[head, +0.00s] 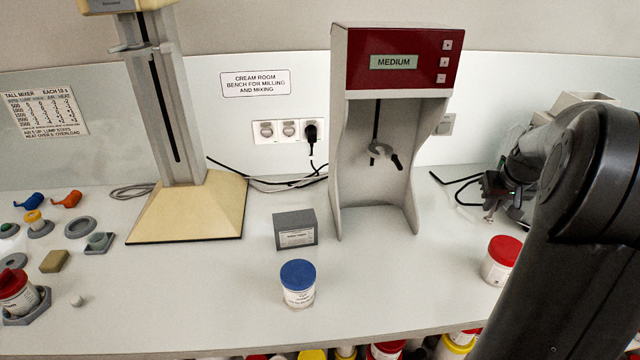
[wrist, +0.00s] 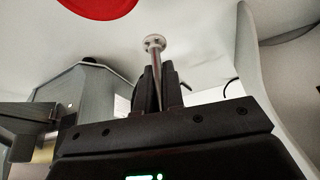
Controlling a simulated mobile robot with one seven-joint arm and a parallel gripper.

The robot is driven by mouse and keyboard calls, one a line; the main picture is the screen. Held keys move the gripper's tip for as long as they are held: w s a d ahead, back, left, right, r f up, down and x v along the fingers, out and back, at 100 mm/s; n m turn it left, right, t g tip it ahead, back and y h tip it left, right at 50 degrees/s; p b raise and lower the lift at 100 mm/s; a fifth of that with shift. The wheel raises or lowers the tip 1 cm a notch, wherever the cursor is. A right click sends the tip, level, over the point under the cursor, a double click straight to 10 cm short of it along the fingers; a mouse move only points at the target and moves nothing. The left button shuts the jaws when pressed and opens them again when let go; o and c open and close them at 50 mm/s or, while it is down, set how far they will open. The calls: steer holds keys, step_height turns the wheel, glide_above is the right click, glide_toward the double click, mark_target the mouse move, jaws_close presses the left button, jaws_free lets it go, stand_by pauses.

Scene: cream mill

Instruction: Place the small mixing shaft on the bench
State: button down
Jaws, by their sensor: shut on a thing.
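The small mixing shaft (wrist: 154,58) is a thin metal rod with a round disc at its end. It stands out between the dark fingers of my gripper (wrist: 156,88), which are shut on it; the disc end is free. In the head view my gripper (head: 490,196) is at the right, partly hidden by my arm, and a small pale tip of the shaft (head: 489,217) shows below it. The bench (head: 400,290) is a pale grey top. Whether the shaft touches the bench is not clear.
A red-lidded jar (head: 502,262) stands near my gripper; its red lid also shows in the wrist view (wrist: 97,4). The red-topped mixer (head: 347,60), grey box (head: 296,229) and blue-lidded jar (head: 298,284) stand mid-bench. Bench between the two jars is clear.

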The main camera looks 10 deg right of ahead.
steer(key=w+a+r+n+y, duration=0.1)
steer(key=w+a+n, duration=0.25)
steer(key=a, duration=1.55)
steer(key=w+a+r+n+y, duration=0.15)
steer(key=w+a, duration=0.35)
steer(key=a, duration=1.4)
steer(key=w+a+r+n+y, duration=0.1)
steer(key=w+a+n, duration=0.3)
steer(key=a, duration=1.5)
steer(key=s+a+f+n+g, duration=0.1)
steer(key=s+a+f+n, duration=0.1)
steer(key=a, duration=1.1)
steer(key=s+a+f+n+y, duration=0.1)
steer(key=s+a+f, duration=0.3)
steer(key=a, duration=1)
steer(key=s+a+f+n+g, duration=0.1)
steer(key=s+a+f+n, duration=0.3)
steer(key=a, duration=1)
steer(key=shift+s+a+f+g+y, duration=0.1)
steer(key=shift+s+g+y, duration=0.1)
steer(key=shift+s, duration=0.45)
steer(key=shift+s+a+g+y, duration=0.1)
steer(key=shift+s+y, duration=0.05)
steer(key=shift+s, duration=0.5)
steer(key=shift+s+a+f, duration=0.15)
steer(key=shift+a+f, duration=0.1)
steer(key=shift+f, duration=1.9)
steer(key=shift+f, duration=0.1)
